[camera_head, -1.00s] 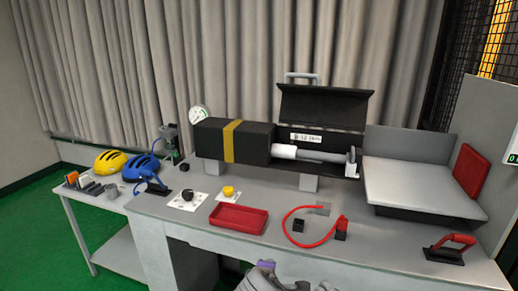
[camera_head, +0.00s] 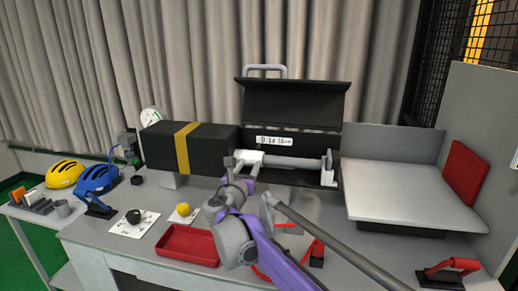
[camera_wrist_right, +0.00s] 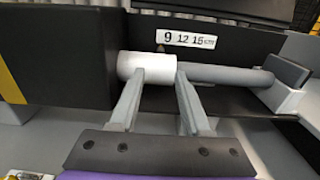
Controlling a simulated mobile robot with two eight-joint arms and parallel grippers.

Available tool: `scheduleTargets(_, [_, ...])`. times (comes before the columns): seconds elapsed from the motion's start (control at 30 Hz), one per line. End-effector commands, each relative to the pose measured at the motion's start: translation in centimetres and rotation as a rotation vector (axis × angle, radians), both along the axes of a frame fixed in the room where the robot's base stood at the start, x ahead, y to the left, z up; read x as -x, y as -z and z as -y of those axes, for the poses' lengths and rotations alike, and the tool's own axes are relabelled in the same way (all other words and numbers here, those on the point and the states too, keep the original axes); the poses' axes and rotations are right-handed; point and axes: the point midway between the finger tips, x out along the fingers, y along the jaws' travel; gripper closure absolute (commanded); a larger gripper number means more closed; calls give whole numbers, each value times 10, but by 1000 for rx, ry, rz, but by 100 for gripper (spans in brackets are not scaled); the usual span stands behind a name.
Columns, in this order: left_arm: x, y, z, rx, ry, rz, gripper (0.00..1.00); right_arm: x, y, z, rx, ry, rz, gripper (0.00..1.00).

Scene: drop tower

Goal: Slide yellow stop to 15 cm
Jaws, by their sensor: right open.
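A white cylindrical collar (camera_head: 250,157) sits at the left end of a grey rod (camera_head: 292,162) in the open black box. No yellow sliding piece shows on this rod. The collar (camera_wrist_right: 146,68) and rod (camera_wrist_right: 225,74) also show in the right wrist view, below a label (camera_wrist_right: 190,39) reading 9, 12, 15 cm. A small pointer stands near the 9. My right gripper (camera_head: 252,172) is open at the collar. In the wrist view its left finger overlaps the collar's front and its right finger is by the collar's right end. Contact cannot be told. My left gripper is not in view.
The black housing (camera_head: 215,150) with a yellow band (camera_head: 183,148) is left of the collar. The raised lid (camera_head: 292,102) stands behind. A grey platform (camera_head: 410,190) is at right; a red tray (camera_head: 188,244) and yellow button (camera_head: 183,209) are in front.

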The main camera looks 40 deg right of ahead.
Motion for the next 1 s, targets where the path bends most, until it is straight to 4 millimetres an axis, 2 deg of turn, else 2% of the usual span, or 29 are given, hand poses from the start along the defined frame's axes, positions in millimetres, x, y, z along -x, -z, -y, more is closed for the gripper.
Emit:
scheduleTargets(0.17, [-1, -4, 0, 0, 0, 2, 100, -11, -1, 14, 1, 2, 1, 52])
scheduleTargets(0.4, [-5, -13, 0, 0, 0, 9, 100, -40, -2, 51, 0, 3, 2, 52])
scheduleTargets(0.6, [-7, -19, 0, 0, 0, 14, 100, -59, -1, 74, 0, 1, 2, 52])
scheduleTargets(0.77, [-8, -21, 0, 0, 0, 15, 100, -65, 0, 82, -1, 1, 2, 52])
scheduleTargets(1.0, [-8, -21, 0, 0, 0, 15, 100, -67, 0, 84, -1, 0, 1, 52])
